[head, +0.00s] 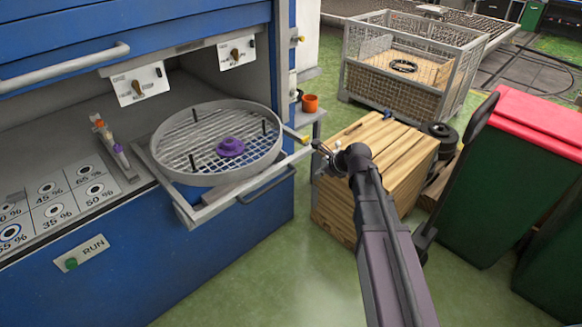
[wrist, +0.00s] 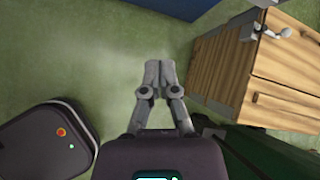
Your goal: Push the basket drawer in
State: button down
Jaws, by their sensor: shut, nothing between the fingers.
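The basket drawer (head: 192,212) is a grey sliding frame standing out from the blue machine in the head view, with a bar handle (head: 267,184) along its front. A round mesh basket (head: 215,178) with a purple hub (head: 230,147) sits on it. My gripper (head: 320,147) is just right of the drawer's right front corner; I cannot tell whether it touches the frame. In the wrist view my gripper (wrist: 160,68) has its two fingers together with nothing between them, above green floor. The drawer does not show in the wrist view.
A wooden drawer cabinet (head: 350,205) stands right of the machine (head: 170,265), close under my arm. A small shelf with an orange cup (head: 310,103) is behind the drawer. Red-lidded bins (head: 540,120) stand at the right. The floor before the drawer is clear.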

aim_at(295, 171)
jog(key=w+m, duration=0.1)
jog(key=w+a+m, duration=0.1)
jog(key=w+a+m+t, duration=0.1)
jog(key=m, duration=0.1)
jog(key=shift+a+r+y, duration=0.1)
jog(key=shift+r+y, duration=0.25)
jog(key=shift+y, duration=0.05)
jog(key=shift+f+b, duration=0.1)
jog(key=shift+b, duration=0.3)
jog(key=b+x, duration=0.6)
jog(key=x, duration=0.4)
jog(key=shift+b, duration=0.35)
jog(key=shift+w+a, duration=0.9)
jog(key=shift+a, duration=0.2)
jog(key=shift+w+a, duration=0.35)
jog(key=shift+a, duration=0.1)
